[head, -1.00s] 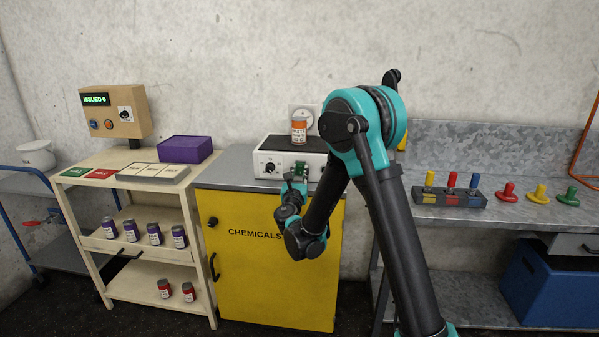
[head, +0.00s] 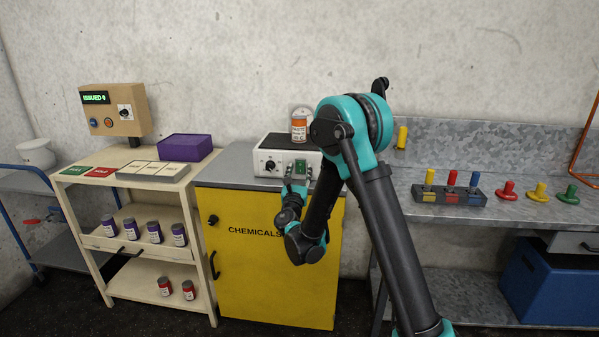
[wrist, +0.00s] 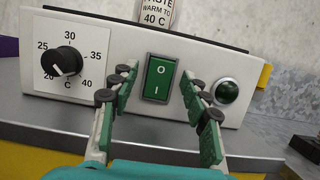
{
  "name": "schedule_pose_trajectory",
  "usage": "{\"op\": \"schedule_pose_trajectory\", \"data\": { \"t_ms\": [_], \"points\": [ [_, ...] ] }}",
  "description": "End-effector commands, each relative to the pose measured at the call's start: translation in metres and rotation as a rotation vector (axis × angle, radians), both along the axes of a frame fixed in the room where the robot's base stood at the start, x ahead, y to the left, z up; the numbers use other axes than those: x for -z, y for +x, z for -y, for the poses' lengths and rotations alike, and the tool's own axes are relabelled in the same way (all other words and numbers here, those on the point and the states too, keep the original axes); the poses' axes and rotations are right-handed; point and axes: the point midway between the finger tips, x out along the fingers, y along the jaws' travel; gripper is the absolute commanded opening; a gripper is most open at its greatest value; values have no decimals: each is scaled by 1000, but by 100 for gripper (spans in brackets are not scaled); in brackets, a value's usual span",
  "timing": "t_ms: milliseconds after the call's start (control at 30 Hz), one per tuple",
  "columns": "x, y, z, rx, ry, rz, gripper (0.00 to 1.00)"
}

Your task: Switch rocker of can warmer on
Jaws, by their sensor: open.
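The can warmer (head: 267,154) is a white box with a black top on the grey counter of the yellow cabinet. Its front panel (wrist: 110,65) fills the wrist view. The green rocker (wrist: 160,78), marked O above and I below, sits mid-panel, between a temperature dial (wrist: 62,62) at the left and a dark green round lamp (wrist: 227,91) at the right. A can with an orange top (head: 299,125) stands on the warmer. My gripper (wrist: 159,92) is open and empty, its green-padded fingers on either side of the rocker. Whether a finger touches the panel I cannot tell.
The yellow chemicals cabinet (head: 262,265) stands under the warmer. A cream cart (head: 150,235) with several cans and a purple box (head: 186,147) is at the left. A metal bench (head: 440,211) with coloured knobs is at the right.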

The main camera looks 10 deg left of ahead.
Motion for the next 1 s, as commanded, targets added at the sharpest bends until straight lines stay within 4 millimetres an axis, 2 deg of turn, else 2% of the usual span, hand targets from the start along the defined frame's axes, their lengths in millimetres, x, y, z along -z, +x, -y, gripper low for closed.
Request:
{"op": "schedule_pose_trajectory", "data": {
  "t_ms": [167, 500, 600, 1000],
  "points": [
    [2, -7, -1, -1, 1, 0, 47],
    [17, -56, -3, -2, 0, 0, 47],
    [20, -65, -3, -1, 1, -2, 47],
    [21, -71, -3, 2, 2, -2, 47]
  ]
}}
